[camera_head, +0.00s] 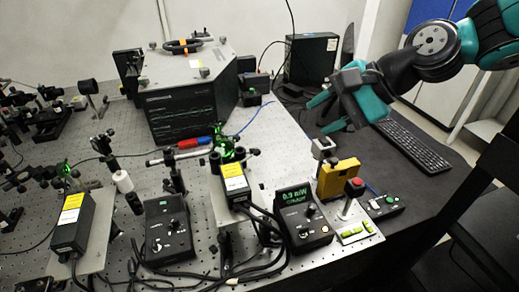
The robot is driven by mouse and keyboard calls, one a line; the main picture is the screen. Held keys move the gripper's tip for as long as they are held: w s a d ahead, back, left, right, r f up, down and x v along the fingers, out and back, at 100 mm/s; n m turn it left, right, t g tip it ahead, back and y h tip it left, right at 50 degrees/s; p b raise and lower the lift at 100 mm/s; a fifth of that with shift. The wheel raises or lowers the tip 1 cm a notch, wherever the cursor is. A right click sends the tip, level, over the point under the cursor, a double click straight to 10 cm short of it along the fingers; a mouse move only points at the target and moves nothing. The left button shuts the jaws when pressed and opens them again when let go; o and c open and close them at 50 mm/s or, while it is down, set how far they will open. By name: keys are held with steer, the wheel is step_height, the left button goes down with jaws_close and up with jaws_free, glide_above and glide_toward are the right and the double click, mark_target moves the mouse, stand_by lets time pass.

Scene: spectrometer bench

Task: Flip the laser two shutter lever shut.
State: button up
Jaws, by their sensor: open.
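My gripper (319,116) is at the upper right, with its teal fingers apart and nothing between them. It is above the right part of the bench. Two black laser heads with yellow and white labels stand on the bench, one in the middle (235,184) and one at the left (70,224). Green light shows at the front of each. I cannot tell which is laser two. The shutter lever is too small to make out. My gripper is right of the middle laser head and apart from it.
Control boxes (168,232) (303,222) stand beside the laser heads, the right one with a lit green display. A yellow block (339,178) and a red-topped post (354,187) stand below my gripper. A large grey box (190,92) is behind. Cables cross the front.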

mark_target(259, 151)
steer(key=p+x, duration=0.2)
steer(key=x, duration=1.5)
steer(key=shift+s, duration=0.1)
jaws_close()
